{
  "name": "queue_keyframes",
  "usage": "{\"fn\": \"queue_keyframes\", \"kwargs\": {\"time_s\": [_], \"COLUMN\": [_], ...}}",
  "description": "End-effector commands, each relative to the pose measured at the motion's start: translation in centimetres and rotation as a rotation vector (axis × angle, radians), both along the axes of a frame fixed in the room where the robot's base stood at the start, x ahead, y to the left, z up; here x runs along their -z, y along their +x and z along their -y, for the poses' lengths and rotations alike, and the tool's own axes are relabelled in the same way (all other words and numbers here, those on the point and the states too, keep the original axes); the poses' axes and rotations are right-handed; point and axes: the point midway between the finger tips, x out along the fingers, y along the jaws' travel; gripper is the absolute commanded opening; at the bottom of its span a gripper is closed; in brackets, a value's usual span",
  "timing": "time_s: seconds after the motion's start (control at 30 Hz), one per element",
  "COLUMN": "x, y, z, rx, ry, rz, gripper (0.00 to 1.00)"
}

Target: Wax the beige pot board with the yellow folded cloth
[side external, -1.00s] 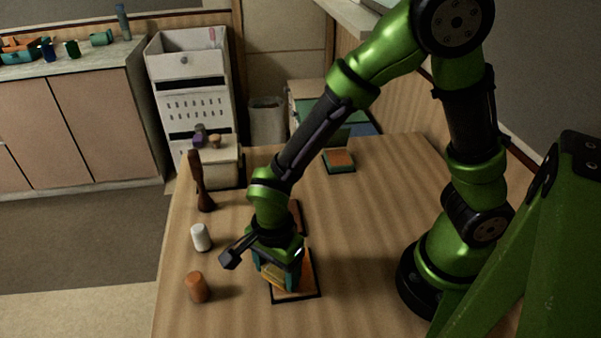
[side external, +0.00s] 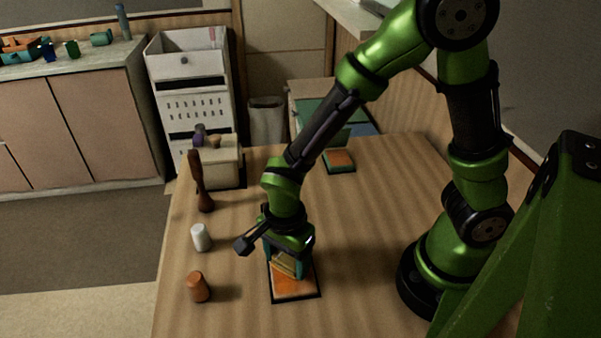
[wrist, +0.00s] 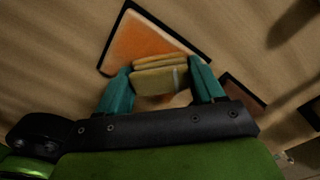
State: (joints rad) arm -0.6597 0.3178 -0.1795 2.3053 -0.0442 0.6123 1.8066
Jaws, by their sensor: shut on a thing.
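My gripper (side external: 287,262) is shut on the yellow folded cloth (side external: 283,267), which also shows between the teal fingers in the wrist view (wrist: 160,74). The cloth is at the far part of a dark-edged board (side external: 294,289) on the table. The board's face looks orange with paler beige margins, and in the wrist view the board (wrist: 150,38) extends out beyond the cloth. The cloth appears to rest on the board, but its underside is hidden. The gripper and cloth cover the board's far end.
A dark reddish board (wrist: 243,93) lies close by in the wrist view. The table's right middle is clear.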

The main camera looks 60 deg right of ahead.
Motion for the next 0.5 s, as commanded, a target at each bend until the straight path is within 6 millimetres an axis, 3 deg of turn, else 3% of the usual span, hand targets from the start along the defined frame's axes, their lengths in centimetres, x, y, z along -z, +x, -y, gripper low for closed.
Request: {"fn": "queue_keyframes", "kwargs": {"time_s": [0.5], "x": [-0.04], "y": [0.06], "z": [0.79], "rx": [0.001], "ry": [0.001], "rz": [0.002], "gripper": [0.00]}}
